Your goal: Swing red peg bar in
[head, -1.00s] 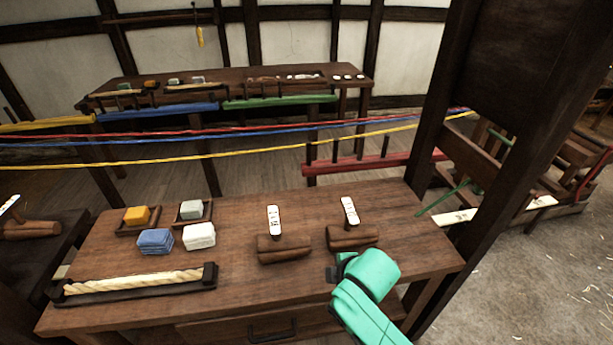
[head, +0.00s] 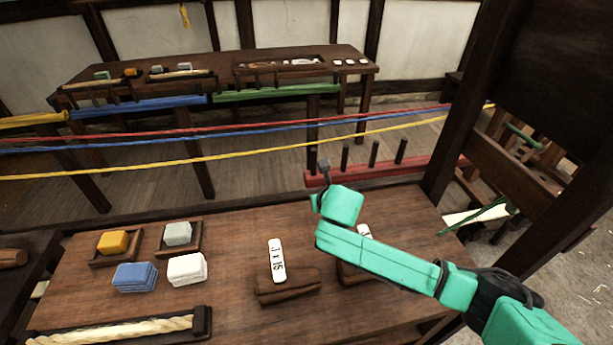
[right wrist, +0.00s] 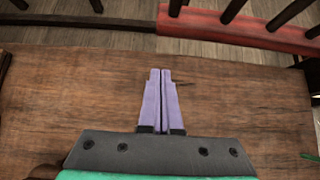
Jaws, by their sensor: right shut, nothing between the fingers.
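The red peg bar (head: 375,174), with several dark upright pegs, runs beyond the far edge of the near table. Its red end also shows at the top right of the right wrist view (right wrist: 235,32), joined in line with a dark wooden rail (right wrist: 110,22). My right gripper (head: 325,166) reaches over the table, its tip overlapping the bar's left end in the head view. In the right wrist view its purple fingers (right wrist: 160,72) are shut together and empty, over the tabletop and short of the bar; contact is not seen. My left gripper is not in view.
Red, blue and yellow ropes (head: 230,155) stretch across behind the near table (head: 220,312). Wax-like blocks, a rope piece in a tray (head: 120,332) and a tagged wooden roll (head: 288,285) lie on it. A dark post (head: 462,110) stands at right.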

